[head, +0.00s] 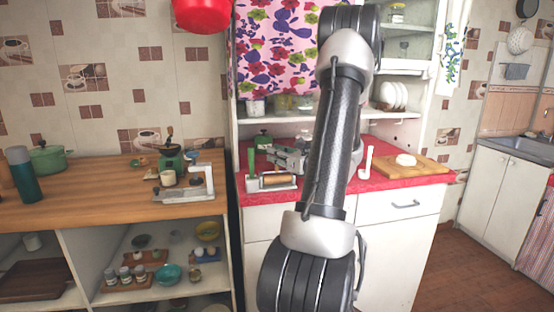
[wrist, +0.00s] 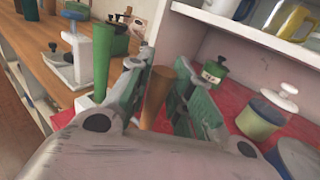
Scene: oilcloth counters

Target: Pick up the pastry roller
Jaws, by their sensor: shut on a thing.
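In the wrist view, a wooden cylinder, taken as the pastry roller (wrist: 157,95), stands between the two fingers of my gripper (wrist: 160,100). My gripper is shut on it. The lower end of the cylinder is hidden by the gripper body. A green upright piece (wrist: 103,60) stands just left of the fingers; whether it belongs to the roller I cannot tell.
A green-lidded canister (head: 262,139) stands behind the gripper. A wooden counter (head: 95,190) with a grinder (head: 171,160) is at left. A shelf edge (wrist: 250,30) overhangs at the back.

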